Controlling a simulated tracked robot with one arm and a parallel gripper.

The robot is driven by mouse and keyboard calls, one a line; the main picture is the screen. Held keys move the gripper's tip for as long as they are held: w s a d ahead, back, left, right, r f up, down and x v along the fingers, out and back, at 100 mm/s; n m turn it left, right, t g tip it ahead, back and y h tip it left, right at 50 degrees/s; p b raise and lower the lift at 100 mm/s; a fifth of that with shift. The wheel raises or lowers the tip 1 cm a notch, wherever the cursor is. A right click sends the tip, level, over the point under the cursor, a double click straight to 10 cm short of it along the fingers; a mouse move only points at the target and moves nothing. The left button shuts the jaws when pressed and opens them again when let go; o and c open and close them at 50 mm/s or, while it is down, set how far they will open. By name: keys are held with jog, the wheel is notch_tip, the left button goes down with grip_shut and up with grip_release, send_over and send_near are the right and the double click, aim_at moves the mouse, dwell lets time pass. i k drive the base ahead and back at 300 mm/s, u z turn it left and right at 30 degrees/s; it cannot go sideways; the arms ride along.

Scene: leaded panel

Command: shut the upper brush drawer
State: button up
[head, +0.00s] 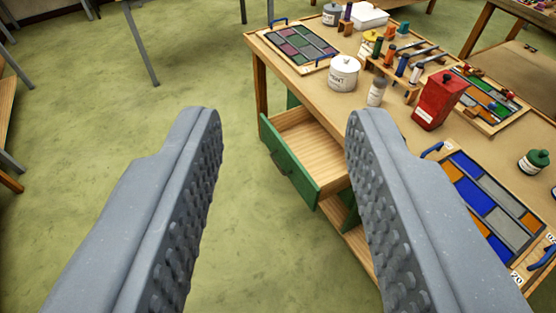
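The upper brush drawer (291,168) is pulled out from the left side of the wooden workbench (302,88). It has a green front with a dark handle and a bare wooden inside; the part of it that shows looks empty. My gripper (277,120) is open, with its two grey ridged fingers wide apart and nothing between them. The drawer is seen beyond the fingers, in the gap toward the right finger, which hides part of the bench behind it. The fingers do not appear to touch the drawer.
The bench top holds a leaded panel (293,45), a white pot (343,73), a red container (438,100), a blue and orange panel (490,205) and several bottles and tools. Green floor (170,80) is clear left of the bench. Metal furniture legs (140,45) stand at the back left.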

aim_at(312, 159)
jog(key=u, duration=0.05)
jog(key=i, duration=1)
jog(key=z, duration=1.15)
jog(key=k, duration=0.9)
jog(key=u, duration=0.95)
jog(key=i, duration=1)
jog(key=z, duration=0.05)
